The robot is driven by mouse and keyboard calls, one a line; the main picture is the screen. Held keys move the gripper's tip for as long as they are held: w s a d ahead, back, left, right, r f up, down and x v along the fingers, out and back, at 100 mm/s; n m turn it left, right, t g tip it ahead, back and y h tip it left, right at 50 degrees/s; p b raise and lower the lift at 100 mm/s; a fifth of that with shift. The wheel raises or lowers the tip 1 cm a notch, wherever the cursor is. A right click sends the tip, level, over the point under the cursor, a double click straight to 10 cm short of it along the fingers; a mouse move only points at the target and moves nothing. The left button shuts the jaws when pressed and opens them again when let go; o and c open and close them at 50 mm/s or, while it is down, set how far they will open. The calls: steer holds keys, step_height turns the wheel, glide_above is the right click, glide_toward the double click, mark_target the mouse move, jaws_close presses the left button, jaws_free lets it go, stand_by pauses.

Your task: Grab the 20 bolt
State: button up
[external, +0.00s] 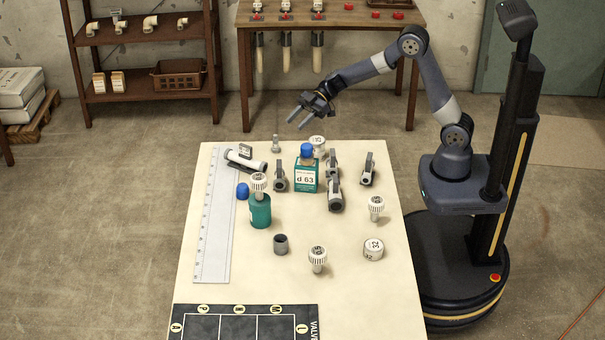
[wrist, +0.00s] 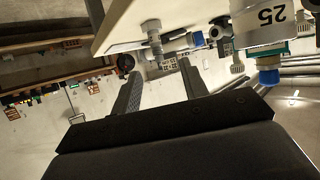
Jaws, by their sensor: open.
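My gripper (external: 297,122) is open and empty, in the air behind and above the table's far edge. Its two dark fingers (wrist: 160,70) reach forward in the wrist view. A small grey bolt (external: 276,143) stands upright near that far edge, a little left of and below the fingers in the external view. A grey bolt-like piece (wrist: 153,40) shows beyond the fingertips in the wrist view, apart from them. Its number cannot be read. Three white ribbed-headed pieces stand on the table: on or behind the green bottle (external: 259,180), at right (external: 376,204) and in front (external: 317,256). Their numbers are too small to read surely.
A ruler (external: 213,225) lies along the left. A black marked board (external: 245,308) lies in front. The front right is clear.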

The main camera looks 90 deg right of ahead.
mark_target(276, 148)
steer(key=shift+m+t, duration=0.3)
steer(key=p+x, duration=0.2)
steer(key=x, duration=0.9)
steer(key=shift+d+f, duration=0.2)
jaws_close()
